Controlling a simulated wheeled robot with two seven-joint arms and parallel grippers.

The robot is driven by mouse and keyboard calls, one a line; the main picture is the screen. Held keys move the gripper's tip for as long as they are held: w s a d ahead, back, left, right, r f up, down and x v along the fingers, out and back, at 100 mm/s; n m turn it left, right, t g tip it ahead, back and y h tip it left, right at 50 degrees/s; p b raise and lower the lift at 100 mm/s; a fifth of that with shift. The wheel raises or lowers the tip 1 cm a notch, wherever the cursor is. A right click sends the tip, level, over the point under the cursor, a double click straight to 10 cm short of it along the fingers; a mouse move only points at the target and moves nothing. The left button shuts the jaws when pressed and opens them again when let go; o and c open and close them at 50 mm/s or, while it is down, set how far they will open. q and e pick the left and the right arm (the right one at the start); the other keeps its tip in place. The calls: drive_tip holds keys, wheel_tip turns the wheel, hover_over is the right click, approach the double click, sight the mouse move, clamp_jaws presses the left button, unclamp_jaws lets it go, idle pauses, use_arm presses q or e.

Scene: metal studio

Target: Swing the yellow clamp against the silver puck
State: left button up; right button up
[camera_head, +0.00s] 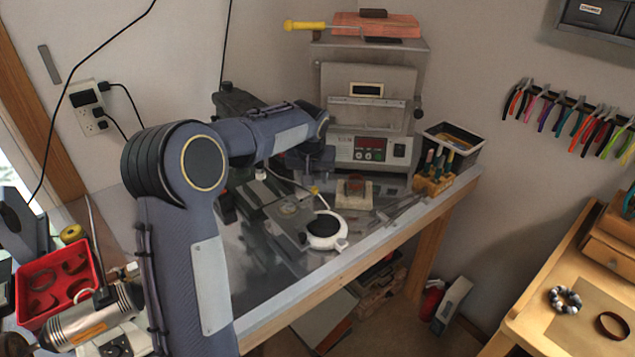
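A small yellow tip, apparently the yellow clamp (314,190), shows on the metal worktable in the middle of the head view, just below my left wrist. A small round silver piece, apparently the silver puck (289,208), lies on a grey metal plate to the left of the yellow tip and a little nearer. My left arm comes in from the bottom left, bends at the elbow and reaches over the table. My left gripper (318,165) is dark and small above the yellow tip. Its fingers are too unclear to tell open from shut, or whether they touch the clamp. My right gripper is out of view.
A white round device with a black top (325,226) stands beside the plate. A machine with a red display (370,148) stands behind. A wooden block with tools (433,182) and a black bin (455,140) stand at the right. A red tray (58,283) is at the far left.

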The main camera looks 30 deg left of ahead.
sight(314, 189)
use_arm(q)
drive_tip(key=shift+p+x, duration=0.45)
drive_tip(key=shift+x, duration=2.25)
clamp_jaws()
